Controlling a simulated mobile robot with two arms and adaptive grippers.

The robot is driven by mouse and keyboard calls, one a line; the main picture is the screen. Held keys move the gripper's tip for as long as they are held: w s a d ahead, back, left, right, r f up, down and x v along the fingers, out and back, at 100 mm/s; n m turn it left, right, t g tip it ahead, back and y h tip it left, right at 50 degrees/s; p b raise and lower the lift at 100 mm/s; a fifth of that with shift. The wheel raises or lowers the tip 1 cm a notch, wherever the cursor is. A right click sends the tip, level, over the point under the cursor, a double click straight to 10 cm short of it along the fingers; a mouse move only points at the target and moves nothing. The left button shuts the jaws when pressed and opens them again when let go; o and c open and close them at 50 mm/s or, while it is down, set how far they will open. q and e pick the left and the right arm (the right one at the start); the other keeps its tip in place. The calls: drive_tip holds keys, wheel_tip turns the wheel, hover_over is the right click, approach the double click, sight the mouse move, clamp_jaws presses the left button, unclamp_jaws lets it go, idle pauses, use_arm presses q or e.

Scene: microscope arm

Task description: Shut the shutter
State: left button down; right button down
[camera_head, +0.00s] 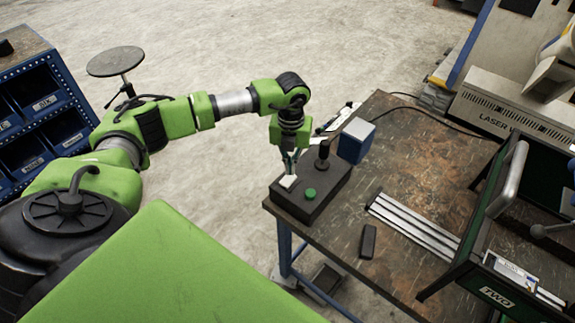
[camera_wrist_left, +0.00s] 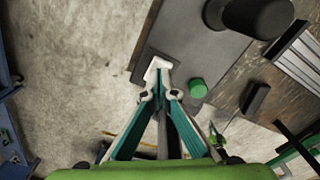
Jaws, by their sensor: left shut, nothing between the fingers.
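A dark control box (camera_head: 330,184) sits at the near left corner of the workbench. On its top are a white switch-like piece (camera_head: 288,182), a green round button (camera_head: 310,193) and a black upright knob (camera_head: 322,154). No part is labelled as the shutter. My left gripper (camera_head: 289,168) points down at the white piece, its fingers shut and empty. In the left wrist view the fingertips (camera_wrist_left: 160,90) overlap the near end of the white piece (camera_wrist_left: 157,64); I cannot tell whether they touch. The green button (camera_wrist_left: 198,88) lies just right of them. My right gripper is not visible.
The workbench (camera_head: 425,165) also holds a blue box (camera_head: 356,140) behind the control box, metal rails (camera_head: 412,224), a small black block (camera_head: 368,240) and a dark green framed machine (camera_head: 500,270) at right. Blue bins (camera_head: 40,105) and a stool (camera_head: 115,62) stand left.

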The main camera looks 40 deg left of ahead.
sight(290, 177)
use_arm(q)
drive_tip(key=shift+s+f+b, duration=0.1)
drive_tip(key=shift+f+b, duration=0.85)
drive_tip(key=shift+f, duration=0.3)
idle(0.4)
drive_tip(key=shift+r+p, duration=0.65)
drive_tip(key=shift+r, duration=0.2)
drive_tip(key=shift+r+p, duration=1.65)
drive_tip(key=shift+r, duration=1.05)
drive_tip(key=shift+f, duration=0.1)
